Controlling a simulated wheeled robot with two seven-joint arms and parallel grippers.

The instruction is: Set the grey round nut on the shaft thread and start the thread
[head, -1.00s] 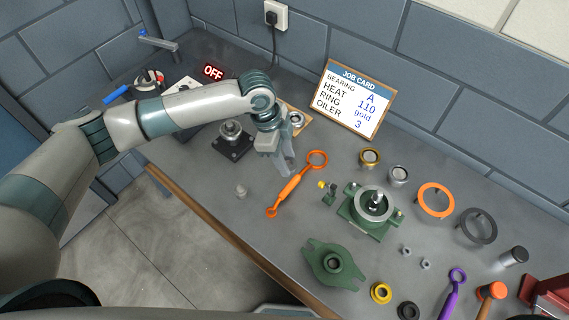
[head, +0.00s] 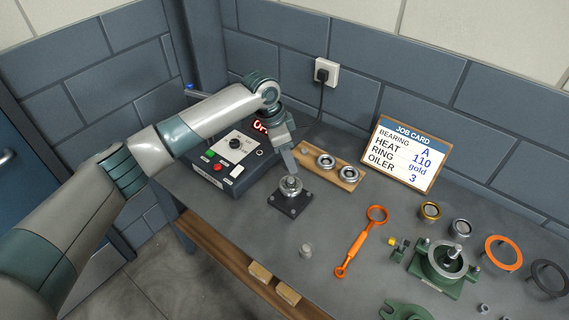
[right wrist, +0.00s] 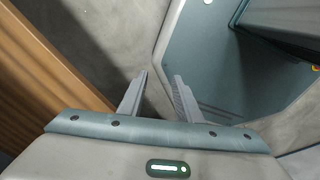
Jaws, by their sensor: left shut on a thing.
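A black square stand (head: 291,205) holds an upright silver shaft piece (head: 291,189) with a round collar. My left gripper (head: 289,165) points down at the top of this piece, its fingers closed. The grey round nut between them is mostly hidden by the fingers, and I cannot tell whether it touches the thread. My right gripper (right wrist: 157,92) shows in the right wrist view, fingers apart with nothing between them. It is outside the head view.
A control box (head: 229,160) stands behind left of the stand. A wooden board (head: 347,176) with bearing rings lies right of it. A small grey cylinder (head: 306,250), an orange wrench (head: 356,247) and a green casing (head: 440,283) lie nearer. Bare table surrounds the cylinder.

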